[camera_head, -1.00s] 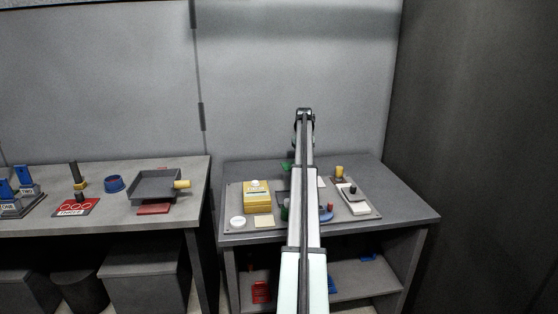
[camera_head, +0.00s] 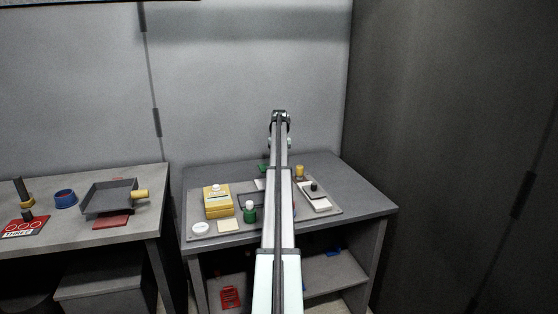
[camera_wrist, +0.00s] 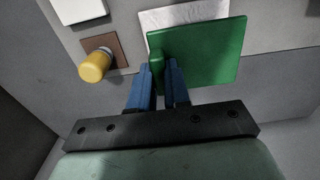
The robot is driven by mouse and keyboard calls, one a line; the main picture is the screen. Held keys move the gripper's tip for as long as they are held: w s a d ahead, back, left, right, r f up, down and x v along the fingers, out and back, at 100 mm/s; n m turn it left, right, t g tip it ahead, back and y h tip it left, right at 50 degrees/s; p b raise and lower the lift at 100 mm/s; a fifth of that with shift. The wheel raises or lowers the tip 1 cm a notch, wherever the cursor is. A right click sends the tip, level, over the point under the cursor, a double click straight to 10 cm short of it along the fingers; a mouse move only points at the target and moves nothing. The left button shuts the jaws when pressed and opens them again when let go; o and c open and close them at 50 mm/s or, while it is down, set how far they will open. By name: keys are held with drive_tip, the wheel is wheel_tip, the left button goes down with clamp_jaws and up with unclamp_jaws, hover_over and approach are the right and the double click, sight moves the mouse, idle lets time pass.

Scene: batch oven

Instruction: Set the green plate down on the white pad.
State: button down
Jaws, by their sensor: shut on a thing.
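The green plate (camera_wrist: 205,50) is held by its raised grip at its left edge in the wrist view. My gripper (camera_wrist: 161,72), with blue fingers, is shut on that grip. The white pad (camera_wrist: 183,14) shows behind the plate's upper edge, and the plate covers part of it. I cannot tell whether plate and pad touch. In the head view, a small part of the green plate (camera_head: 263,168) shows left of my arm, and a piece of the white pad (camera_head: 259,184) shows in front of it. My arm hides the gripper there.
A yellow knob (camera_wrist: 95,66) on a brown square stands left of the plate in the wrist view. In the head view, a white block with a black knob (camera_head: 314,203) lies right of my arm. A yellow box (camera_head: 217,207) and green bottle (camera_head: 249,212) stand left.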

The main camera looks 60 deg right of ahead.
drive_tip(key=shift+f, duration=3.25)
drive_tip(key=shift+f, duration=0.6)
drive_tip(key=c, duration=1)
unclamp_jaws()
